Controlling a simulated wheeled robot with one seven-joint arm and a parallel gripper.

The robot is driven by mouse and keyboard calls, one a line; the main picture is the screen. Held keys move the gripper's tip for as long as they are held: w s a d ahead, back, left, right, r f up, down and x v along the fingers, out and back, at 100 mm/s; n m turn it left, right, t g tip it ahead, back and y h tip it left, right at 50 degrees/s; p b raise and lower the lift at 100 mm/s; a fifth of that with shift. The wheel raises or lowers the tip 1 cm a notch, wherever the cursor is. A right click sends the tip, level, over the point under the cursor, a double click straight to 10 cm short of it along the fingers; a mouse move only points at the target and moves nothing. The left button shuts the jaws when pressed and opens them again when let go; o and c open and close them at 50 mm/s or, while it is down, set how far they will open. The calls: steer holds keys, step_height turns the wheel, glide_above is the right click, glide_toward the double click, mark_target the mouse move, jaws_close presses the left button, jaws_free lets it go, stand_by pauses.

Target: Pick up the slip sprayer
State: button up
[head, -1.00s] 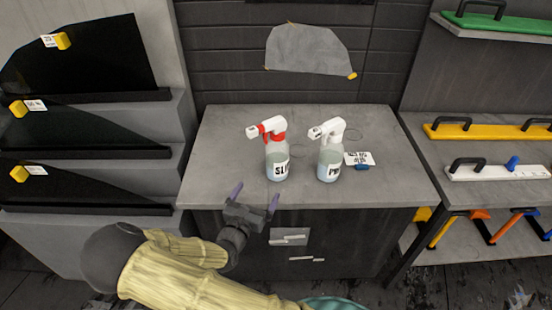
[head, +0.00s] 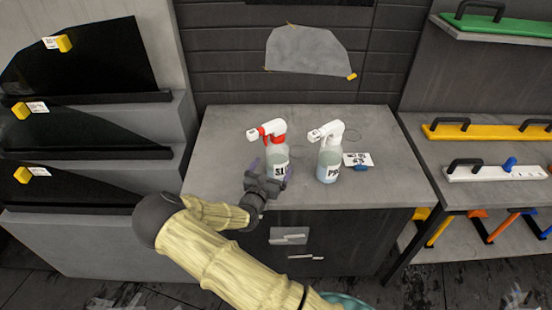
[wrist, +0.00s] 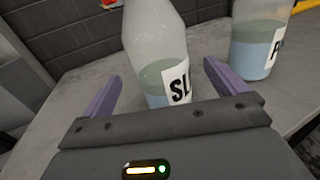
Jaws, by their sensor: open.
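The slip sprayer (head: 277,150) stands upright on the grey counter, a clear bottle with a red and white spray head and a label of which "SL" shows. My gripper (head: 268,175) is open at its front, with purple fingers on either side of the lower bottle in the head view. I cannot tell whether a finger touches the bottle.
A second sprayer (head: 329,155) with an all-white head stands close on the right; it also shows in the wrist view (wrist: 258,40). The counter (head: 225,145) is clear on the left.

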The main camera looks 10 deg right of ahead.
mark_target(275, 138)
steer(key=shift+d, duration=0.1)
steer(key=shift+w+d+r, duration=0.1)
steer(key=shift+r, duration=0.05)
steer(key=shift+r+p+x, duration=0.2)
steer(key=shift+p+x, duration=0.6)
steer(key=shift+x, duration=1.5)
steer(key=shift+w, duration=0.1)
steer(key=c, duration=1.3)
steer(key=shift+r, duration=0.15)
steer(key=shift+c, duration=0.2)
step_height(275, 138, up, 10)
steer(key=shift+f+b, duration=0.1)
steer(key=shift+b, duration=0.55)
